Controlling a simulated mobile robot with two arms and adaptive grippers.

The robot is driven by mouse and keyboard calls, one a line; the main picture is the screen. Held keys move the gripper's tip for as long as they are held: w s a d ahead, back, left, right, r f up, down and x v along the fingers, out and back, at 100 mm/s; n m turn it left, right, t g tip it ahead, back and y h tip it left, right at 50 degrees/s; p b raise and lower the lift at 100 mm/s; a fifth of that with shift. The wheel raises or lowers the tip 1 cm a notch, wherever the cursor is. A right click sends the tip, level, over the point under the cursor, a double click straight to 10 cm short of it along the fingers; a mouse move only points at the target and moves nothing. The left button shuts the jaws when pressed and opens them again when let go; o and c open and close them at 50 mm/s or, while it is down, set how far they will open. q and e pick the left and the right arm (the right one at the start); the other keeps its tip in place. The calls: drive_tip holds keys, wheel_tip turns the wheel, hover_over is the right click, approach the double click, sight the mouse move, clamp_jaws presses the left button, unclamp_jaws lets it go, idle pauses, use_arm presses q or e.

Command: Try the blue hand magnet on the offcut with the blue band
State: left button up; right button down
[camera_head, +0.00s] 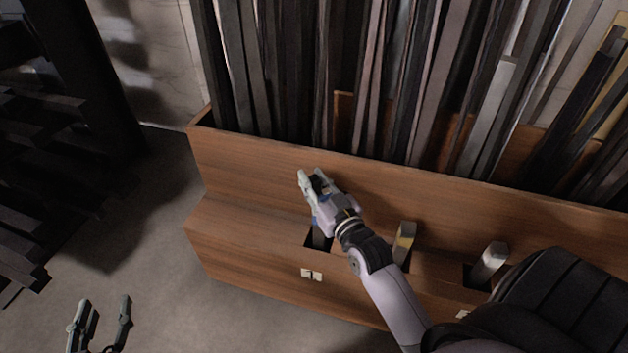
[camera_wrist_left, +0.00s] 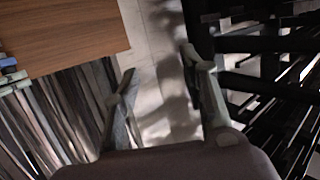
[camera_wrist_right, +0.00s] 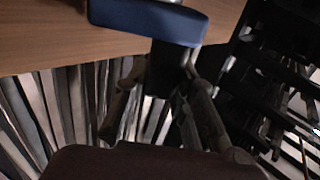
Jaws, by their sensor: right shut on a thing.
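My right gripper (camera_head: 313,180) is shut on the blue hand magnet, over the step of the wooden rack. In the right wrist view the magnet (camera_wrist_right: 150,20) shows as a blue block with a dark part between the fingers (camera_wrist_right: 158,95). In the head view the hand mostly hides it. A grey offcut (camera_head: 318,238) stands in a slot just below this hand; a little blue shows at its top, band or magnet I cannot tell. An offcut with a yellow band (camera_head: 404,240) and a pale grey one (camera_head: 491,261) stand further right. My left gripper (camera_head: 98,325) is open and empty over the floor.
The wooden rack (camera_head: 240,165) holds many long upright bars (camera_head: 375,80) behind the step. Pale label plates (camera_head: 311,275) are on its front. Dark stacked bars (camera_head: 40,170) stand at the left. The floor (camera_head: 145,240) between is clear.

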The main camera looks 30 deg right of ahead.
use_arm(q)
drive_tip(key=shift+w+d+r+t+h+b, duration=0.2)
drive_tip(key=shift+r+t, duration=0.25)
drive_tip(key=shift+r, duration=0.2)
drive_tip(key=shift+w+d+r+t+h+b, duration=0.1)
drive_tip(key=shift+w+r+t, duration=0.1)
drive_tip(key=shift+r+t, duration=0.35)
use_arm(e)
drive_tip(key=shift+f, duration=0.8)
idle(0.6)
